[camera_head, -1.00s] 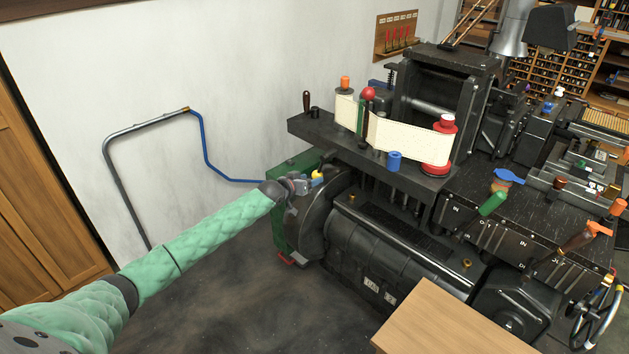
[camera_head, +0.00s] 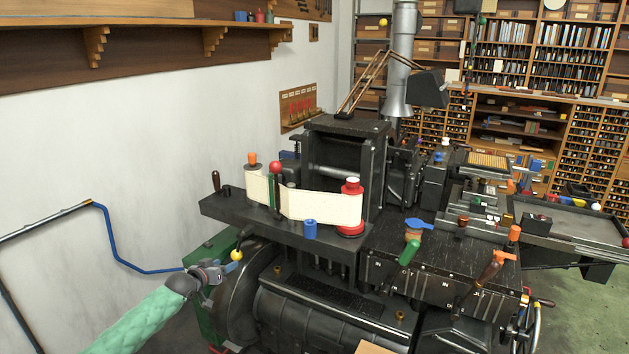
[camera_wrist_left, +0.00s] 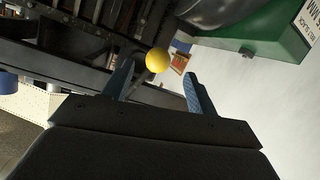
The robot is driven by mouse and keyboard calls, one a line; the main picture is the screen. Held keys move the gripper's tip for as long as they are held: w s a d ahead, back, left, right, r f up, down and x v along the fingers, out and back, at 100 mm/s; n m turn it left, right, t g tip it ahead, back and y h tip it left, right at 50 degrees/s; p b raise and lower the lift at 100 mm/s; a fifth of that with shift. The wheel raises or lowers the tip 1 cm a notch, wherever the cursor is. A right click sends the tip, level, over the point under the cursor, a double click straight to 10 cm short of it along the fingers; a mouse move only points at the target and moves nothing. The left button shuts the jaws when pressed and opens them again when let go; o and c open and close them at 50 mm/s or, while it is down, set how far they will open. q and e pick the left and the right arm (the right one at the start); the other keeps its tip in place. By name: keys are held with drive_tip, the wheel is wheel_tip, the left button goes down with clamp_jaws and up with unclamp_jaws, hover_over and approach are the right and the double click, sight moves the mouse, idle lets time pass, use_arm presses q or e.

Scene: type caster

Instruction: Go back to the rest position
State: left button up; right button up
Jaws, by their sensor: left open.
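My left arm, in a green quilted sleeve, comes in from the lower left in the head view. My left gripper (camera_head: 217,271) is at the left end of the black casting machine (camera_head: 330,308), beside a yellow ball knob (camera_head: 237,255). In the left wrist view the two blue-grey fingers of the gripper (camera_wrist_left: 160,88) stand apart. The yellow knob (camera_wrist_left: 158,60) shows just beyond the fingertips, between them and nearer the left finger. I cannot tell if a finger touches it. My right gripper is out of view.
A green box (camera_head: 207,290) stands at the machine's left end, behind the gripper. A blue hose (camera_head: 125,258) on a grey pipe runs along the white wall to the left. A wooden wall shelf hangs above.

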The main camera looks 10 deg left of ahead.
use_arm(q)
drive_tip(key=s+d+f+m+g+y, duration=0.2)
drive_tip(key=s+d+f+g+y, duration=0.3)
drive_tip(key=s+f, duration=0.9)
drive_tip(key=s+d+f+m+g, duration=0.1)
drive_tip(key=s+d+f+g, duration=0.35)
drive_tip(key=s+f, duration=0.95)
drive_tip(key=s+d+f+g, duration=0.1)
drive_tip(key=s+d+f, duration=0.3)
drive_tip(key=s, duration=0.6)
drive_tip(key=s+d+f+n+g+h, duration=0.1)
drive_tip(key=s+d+f, duration=0.3)
drive_tip(key=s+f, duration=0.3)
drive_tip(key=s+d+f+g, duration=0.1)
drive_tip(key=s+d+f, duration=0.3)
drive_tip(key=s, duration=1.1)
wheel_tip(320, 180, down, 2)
drive_tip(key=shift+s+d+f+n+h, duration=0.1)
drive_tip(key=shift+s+d+n+h, duration=0.1)
drive_tip(key=shift+n+h, duration=0.15)
drive_tip(key=shift+w, duration=0.1)
